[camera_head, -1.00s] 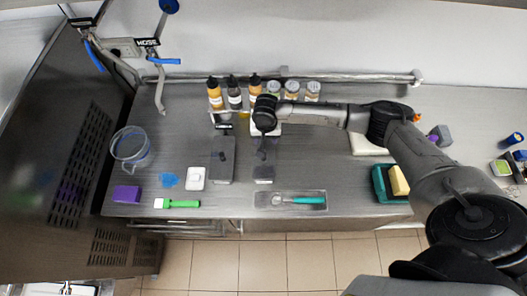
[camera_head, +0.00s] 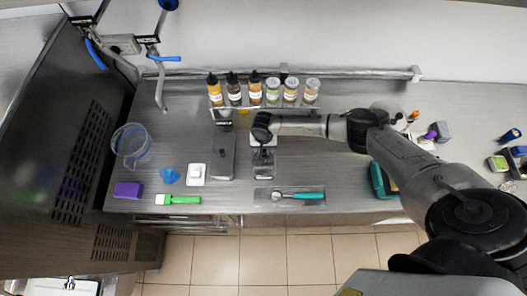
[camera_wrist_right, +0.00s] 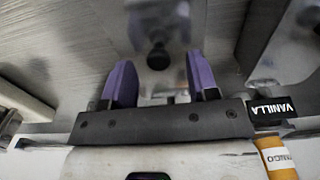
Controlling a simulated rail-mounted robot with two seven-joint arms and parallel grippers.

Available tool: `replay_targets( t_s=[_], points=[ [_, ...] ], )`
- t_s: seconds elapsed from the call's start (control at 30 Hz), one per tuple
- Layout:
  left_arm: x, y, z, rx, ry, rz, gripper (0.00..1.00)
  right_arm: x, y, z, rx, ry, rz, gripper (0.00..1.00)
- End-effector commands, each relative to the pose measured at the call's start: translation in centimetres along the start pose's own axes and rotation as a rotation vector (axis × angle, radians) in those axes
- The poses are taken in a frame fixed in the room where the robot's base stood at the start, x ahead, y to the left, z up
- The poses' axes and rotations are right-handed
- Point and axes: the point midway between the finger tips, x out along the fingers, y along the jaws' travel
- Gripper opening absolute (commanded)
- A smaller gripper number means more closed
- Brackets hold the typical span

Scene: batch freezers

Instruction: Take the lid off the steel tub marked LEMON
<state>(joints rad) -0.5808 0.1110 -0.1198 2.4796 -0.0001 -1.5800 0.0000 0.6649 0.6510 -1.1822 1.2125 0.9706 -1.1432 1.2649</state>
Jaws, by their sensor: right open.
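Two lidded steel tubs stand mid-counter in the head view: a left one (camera_head: 222,158) and a right one (camera_head: 264,172). I cannot read LEMON on either. My right gripper (camera_head: 263,146) is above the back part of the right tub and partly hides it. In the right wrist view my right gripper (camera_wrist_right: 160,76) shows two purple fingers apart with nothing between them. A steel lid (camera_wrist_right: 180,70) with a dark round knob (camera_wrist_right: 158,55) lies beyond the fingertips, the knob roughly in line with the gap. My left gripper is not in view.
Several bottles and jars (camera_head: 254,90) stand in a rack behind the tubs. A black VANILLA tag (camera_wrist_right: 270,108) shows in the wrist view. A tray (camera_head: 260,197) with a teal-handled scoop (camera_head: 300,195) lies in front. A clear jug (camera_head: 131,143) and white scale-like box (camera_head: 196,174) stand left.

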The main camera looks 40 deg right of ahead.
Motion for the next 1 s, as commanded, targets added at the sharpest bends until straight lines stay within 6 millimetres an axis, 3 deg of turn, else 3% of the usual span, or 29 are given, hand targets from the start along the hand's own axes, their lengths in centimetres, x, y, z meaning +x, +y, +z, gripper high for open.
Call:
replay_targets(
  t_s=[0.13,0.43,1.0],
  points=[
    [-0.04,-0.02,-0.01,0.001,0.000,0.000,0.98,1.20,0.03,0.05,0.000,-0.001,0.001,0.54],
    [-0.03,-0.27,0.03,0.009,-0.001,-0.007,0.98,1.49,0.06,0.07,-0.001,-0.001,0.001,0.54],
    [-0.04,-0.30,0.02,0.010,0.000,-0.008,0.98,1.48,0.08,0.07,0.000,-0.001,0.001,0.01]
  ],
)
